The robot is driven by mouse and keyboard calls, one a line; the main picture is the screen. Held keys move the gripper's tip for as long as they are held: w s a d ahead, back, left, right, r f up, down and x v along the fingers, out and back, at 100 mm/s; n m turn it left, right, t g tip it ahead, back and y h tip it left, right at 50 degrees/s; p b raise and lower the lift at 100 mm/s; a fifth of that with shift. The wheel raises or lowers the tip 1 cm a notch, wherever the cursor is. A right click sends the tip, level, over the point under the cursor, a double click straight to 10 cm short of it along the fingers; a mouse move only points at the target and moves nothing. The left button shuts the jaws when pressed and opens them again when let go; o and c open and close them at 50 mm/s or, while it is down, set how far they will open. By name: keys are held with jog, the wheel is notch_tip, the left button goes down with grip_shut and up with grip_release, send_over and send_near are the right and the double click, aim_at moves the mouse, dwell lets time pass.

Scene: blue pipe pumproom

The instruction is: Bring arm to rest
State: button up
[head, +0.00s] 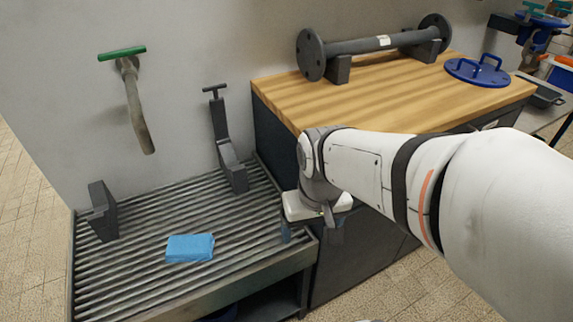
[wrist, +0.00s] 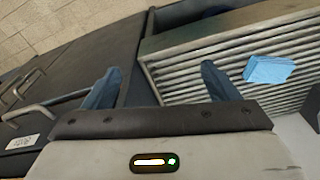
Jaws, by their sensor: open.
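My white arm reaches in from the right in the head view, bent down at the wrist. My gripper (head: 312,236) hangs in front of the cabinet, by the right front corner of the grated drain table. In the wrist view my gripper (wrist: 160,88) shows two blue fingers spread wide apart, with nothing between them. The fingertips are partly hidden in the head view.
A blue cloth or sponge (head: 190,248) lies on the grated drain table (head: 130,262). A green-handled tap (head: 133,95) is on the wall. A flanged pipe (head: 372,43) and blue round lid (head: 477,71) rest on the wooden worktop (head: 290,100).

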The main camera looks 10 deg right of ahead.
notch_tip(320, 180, up, 25)
jog(key=t+p, duration=0.1)
jog(key=p, duration=2.1)
jog(key=shift+d, duration=0.15)
